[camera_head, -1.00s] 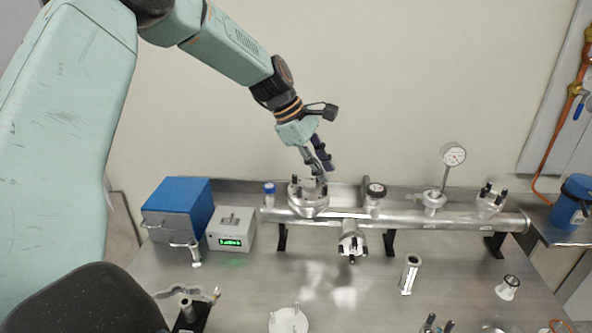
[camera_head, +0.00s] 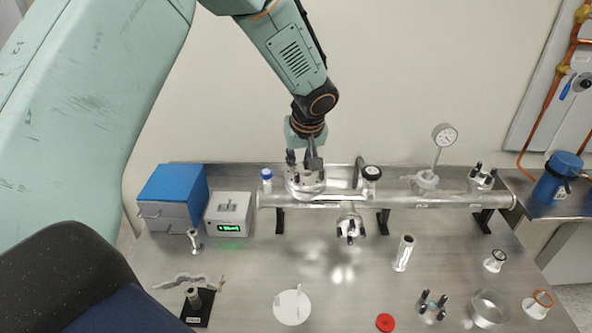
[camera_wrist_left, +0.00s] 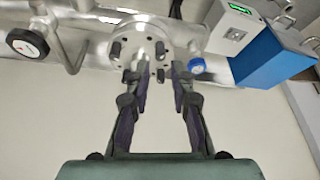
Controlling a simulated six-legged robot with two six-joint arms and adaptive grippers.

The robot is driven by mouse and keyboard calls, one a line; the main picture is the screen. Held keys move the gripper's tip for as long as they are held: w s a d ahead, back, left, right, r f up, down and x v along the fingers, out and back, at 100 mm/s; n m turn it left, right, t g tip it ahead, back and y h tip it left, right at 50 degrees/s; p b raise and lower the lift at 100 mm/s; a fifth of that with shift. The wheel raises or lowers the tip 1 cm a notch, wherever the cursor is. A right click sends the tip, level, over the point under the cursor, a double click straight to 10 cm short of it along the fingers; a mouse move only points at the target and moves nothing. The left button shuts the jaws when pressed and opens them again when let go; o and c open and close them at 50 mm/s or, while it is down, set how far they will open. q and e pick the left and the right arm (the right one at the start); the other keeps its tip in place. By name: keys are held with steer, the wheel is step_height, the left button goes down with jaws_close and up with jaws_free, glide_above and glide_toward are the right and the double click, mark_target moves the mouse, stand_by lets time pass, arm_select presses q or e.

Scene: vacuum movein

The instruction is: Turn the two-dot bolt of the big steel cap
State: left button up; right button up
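The big steel cap (camera_head: 306,190) is a round flange with several black bolts, on top of the horizontal steel pipe (camera_head: 400,193). In the left wrist view the cap (camera_wrist_left: 140,38) is at the top, with black bolts around its rim. The dots on the bolts are too small to tell. My left gripper (camera_head: 304,166) points down just over the cap. In the left wrist view its two fingers (camera_wrist_left: 161,72) are apart, at the cap's rim, with a black bolt (camera_wrist_left: 160,48) just beyond the gap. I cannot tell whether they touch it. My right gripper is not in view.
A blue box (camera_head: 172,190) and a grey meter (camera_head: 228,212) stand left. Loose parts, including a red disc (camera_head: 385,322), lie on the steel table's front.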

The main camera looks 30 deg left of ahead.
mark_target(297, 174)
arm_select(q)
steer(key=x, duration=0.3)
steer(key=shift+f, duration=0.25)
steer(key=shift+x, duration=0.85)
steer(key=shift+r, duration=0.25)
steer(key=shift+c, duration=0.4)
jaws_close()
